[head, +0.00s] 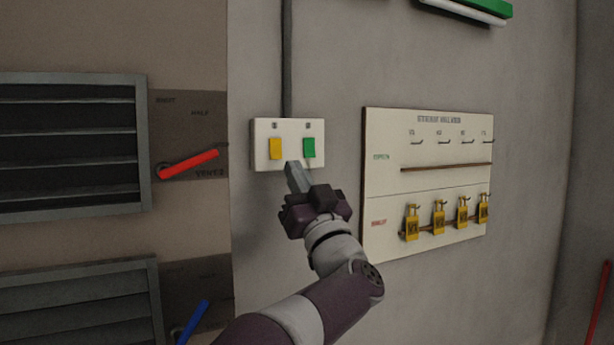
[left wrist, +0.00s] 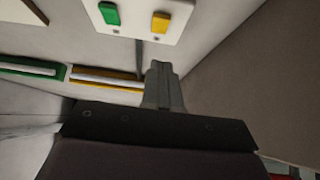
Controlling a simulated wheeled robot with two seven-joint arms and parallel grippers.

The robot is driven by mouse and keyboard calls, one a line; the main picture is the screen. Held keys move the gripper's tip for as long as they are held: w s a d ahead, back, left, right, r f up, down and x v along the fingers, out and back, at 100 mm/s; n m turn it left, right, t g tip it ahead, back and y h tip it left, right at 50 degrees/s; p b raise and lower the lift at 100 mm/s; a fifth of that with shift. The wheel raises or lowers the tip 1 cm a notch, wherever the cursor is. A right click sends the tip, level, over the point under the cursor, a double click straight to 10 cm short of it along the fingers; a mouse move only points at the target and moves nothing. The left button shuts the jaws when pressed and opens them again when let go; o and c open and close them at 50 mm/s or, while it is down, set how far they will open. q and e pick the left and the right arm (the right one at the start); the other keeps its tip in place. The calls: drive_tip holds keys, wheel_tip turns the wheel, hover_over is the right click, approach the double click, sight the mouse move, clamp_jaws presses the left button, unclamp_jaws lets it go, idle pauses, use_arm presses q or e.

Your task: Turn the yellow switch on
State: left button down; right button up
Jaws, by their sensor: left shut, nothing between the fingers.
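The yellow switch (head: 275,148) is the left rocker on a white switch plate (head: 262,132) on the wall. A green switch (head: 309,147) sits to its right on the same plate. My left gripper (head: 292,168) is shut and empty, just below the plate, between the two switches and a little below them. In the left wrist view the yellow switch (left wrist: 160,23) and green switch (left wrist: 110,13) lie beyond the fingertips (left wrist: 159,68), apart from them. I cannot tell whether the yellow switch is on or off. My right gripper is not in view.
A board with several yellow padlocks (head: 438,216) hangs right of the plate. A red lever (head: 188,163) and a louvred vent (head: 70,140) are to the left. A blue lever (head: 192,322) is lower left. A conduit (head: 287,60) rises above the plate.

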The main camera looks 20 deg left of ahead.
sight(276, 151)
use_arm(q)
drive_tip(key=w+a+p, duration=0.1)
drive_tip(key=w+a, duration=0.1)
drive_tip(key=w+a+r+p, duration=0.1)
drive_tip(key=w+p, duration=0.1)
drive_tip(key=shift+w+a+r, duration=0.1)
drive_tip(key=shift+w+a, duration=0.05)
drive_tip(key=shift+a, duration=0.55)
drive_tip(key=shift+f, duration=0.2)
drive_tip(key=shift+w+d, duration=0.1)
